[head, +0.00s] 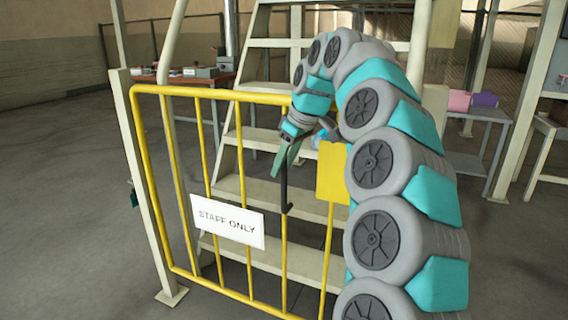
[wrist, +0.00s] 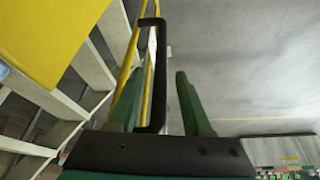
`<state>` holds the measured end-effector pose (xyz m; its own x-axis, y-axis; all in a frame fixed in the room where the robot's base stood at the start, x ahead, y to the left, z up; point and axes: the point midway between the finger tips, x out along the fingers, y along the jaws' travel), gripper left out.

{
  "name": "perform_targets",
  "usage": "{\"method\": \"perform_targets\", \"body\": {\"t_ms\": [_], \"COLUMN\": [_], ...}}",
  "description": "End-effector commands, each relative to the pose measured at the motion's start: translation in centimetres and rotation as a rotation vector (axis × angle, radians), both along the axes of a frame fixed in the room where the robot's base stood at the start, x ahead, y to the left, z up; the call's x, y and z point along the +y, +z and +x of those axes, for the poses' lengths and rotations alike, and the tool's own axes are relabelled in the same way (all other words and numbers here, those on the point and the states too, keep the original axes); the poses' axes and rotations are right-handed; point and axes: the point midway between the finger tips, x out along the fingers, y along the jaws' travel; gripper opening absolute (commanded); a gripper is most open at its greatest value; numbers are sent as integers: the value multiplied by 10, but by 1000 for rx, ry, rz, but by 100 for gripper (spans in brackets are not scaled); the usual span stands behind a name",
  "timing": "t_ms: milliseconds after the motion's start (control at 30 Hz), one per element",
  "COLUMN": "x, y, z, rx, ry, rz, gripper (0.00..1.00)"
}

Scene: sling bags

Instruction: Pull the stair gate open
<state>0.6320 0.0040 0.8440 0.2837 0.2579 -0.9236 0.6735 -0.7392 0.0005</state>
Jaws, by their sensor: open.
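The yellow barred stair gate (head: 201,140) stands across the foot of the steps, with a white "STAFF ONLY" sign (head: 228,221) on it. It looks closed, though its right edge is partly hidden by my arm. A black bar handle (head: 285,195) hangs upright on the gate. My gripper (head: 284,162), with green fingers, is at the handle's upper part. In the wrist view the handle (wrist: 161,80) shows between the two spread fingers of my gripper (wrist: 157,74), apart from the right finger and close to the left. Contact cannot be told.
A yellow plate (head: 332,172) is beside the handle, near the gate's right side. Pale stair steps (head: 262,190) rise behind the gate. A post (head: 150,190) stands at the gate's left. A table with boxes (head: 190,73) is at the back left. Floor at left is clear.

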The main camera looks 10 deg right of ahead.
Motion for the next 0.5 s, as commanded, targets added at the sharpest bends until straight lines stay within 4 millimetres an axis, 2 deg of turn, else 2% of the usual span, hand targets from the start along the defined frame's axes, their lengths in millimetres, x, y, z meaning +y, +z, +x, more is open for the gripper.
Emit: {"method": "perform_targets", "body": {"t_ms": [167, 500], "x": [0, 0], "y": [0, 0], "z": [0, 0], "rx": [0, 1], "ry": [0, 0], "rz": [0, -1], "gripper": [48, 10]}}
